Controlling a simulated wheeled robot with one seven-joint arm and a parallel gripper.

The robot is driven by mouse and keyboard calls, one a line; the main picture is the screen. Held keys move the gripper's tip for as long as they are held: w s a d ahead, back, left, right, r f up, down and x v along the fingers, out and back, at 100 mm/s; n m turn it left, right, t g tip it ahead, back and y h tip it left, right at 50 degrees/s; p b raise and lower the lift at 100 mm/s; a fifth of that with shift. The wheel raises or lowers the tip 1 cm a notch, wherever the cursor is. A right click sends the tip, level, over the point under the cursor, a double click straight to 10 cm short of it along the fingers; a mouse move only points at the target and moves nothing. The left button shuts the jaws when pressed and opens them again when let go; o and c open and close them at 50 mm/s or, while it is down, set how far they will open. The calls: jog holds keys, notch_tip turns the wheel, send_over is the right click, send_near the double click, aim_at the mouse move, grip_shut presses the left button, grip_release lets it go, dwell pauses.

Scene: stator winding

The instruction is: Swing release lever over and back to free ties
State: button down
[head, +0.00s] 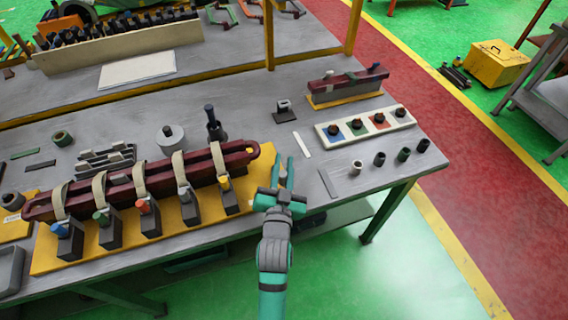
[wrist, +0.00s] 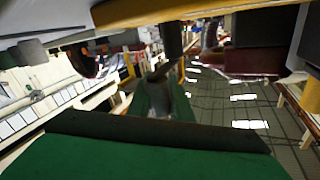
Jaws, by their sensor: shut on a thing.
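A dark red stator bar (head: 240,159) lies along a yellow fixture base (head: 128,251) at the table's front left, held by several pale ties (head: 141,183). Black blocks with coloured knobs stand along its front; the yellow-knobbed block (head: 228,196) is nearest my gripper. My gripper (head: 284,170) is at the right end of the base, beside the bar's looped end. In the wrist view, its green fingers (wrist: 160,75) are closed around a dark upright piece (wrist: 172,40), apparently the release lever, under a yellow edge (wrist: 185,12). The gripper hides most of this piece in the head view.
Right of my gripper are a white panel with coloured squares (head: 343,142) and several small cylinders (head: 380,159). A dark red block on a yellow base (head: 345,96) stands behind. A dark post (head: 214,126) stands behind the bar. The table's front edge is close to my arm.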

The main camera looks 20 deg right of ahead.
jog(key=shift+a+m+h, duration=0.15)
jog(key=shift+m+h, duration=0.25)
jog(key=shift+h, duration=0.1)
dwell(0.3)
jog(key=c, duration=1.6)
grip_release()
jog(key=shift+v, duration=5.45)
jog(key=shift+r, duration=0.1)
jog(key=shift+a, duration=0.1)
